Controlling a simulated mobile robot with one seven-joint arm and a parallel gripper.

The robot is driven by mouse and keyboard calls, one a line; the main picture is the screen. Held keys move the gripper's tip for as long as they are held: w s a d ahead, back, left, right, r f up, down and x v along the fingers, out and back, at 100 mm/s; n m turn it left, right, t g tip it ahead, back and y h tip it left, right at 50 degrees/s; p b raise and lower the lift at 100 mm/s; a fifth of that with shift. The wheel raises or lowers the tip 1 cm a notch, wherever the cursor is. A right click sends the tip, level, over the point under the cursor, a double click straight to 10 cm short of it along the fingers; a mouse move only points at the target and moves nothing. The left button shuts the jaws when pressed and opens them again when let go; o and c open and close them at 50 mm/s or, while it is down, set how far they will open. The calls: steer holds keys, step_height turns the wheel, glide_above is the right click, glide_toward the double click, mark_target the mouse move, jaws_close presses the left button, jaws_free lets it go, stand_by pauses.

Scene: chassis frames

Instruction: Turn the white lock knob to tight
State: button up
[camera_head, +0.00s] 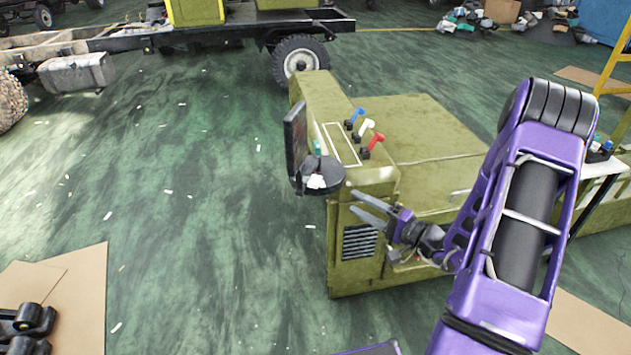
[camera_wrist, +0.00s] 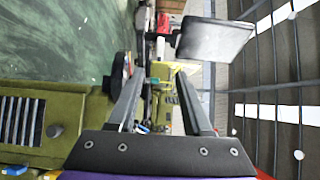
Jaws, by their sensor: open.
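A small white piece (camera_head: 316,181) sits on a round black disc (camera_head: 325,170) at the near left corner of the olive-green cabinet (camera_head: 425,130). A white-handled lever (camera_head: 366,127) stands on the cabinet top between a blue lever (camera_head: 356,116) and a red lever (camera_head: 375,142). I cannot tell for certain which white part is the lock knob. My gripper (camera_head: 355,201) is open and empty, to the right of and below the disc, its fingers pointing toward it. In the wrist view, my open fingers (camera_wrist: 158,76) have a dark round part beside the left finger.
A dark upright panel (camera_head: 296,135) stands beside the disc. A vehicle chassis with a wheel (camera_head: 300,60) is behind. Cardboard sheets (camera_head: 75,295) lie at the lower left. The green floor (camera_head: 200,190) left of the cabinet is mostly clear, with small scraps.

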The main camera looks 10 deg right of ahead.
mark_target(316, 179)
steer(key=x, duration=1.4)
jaws_close()
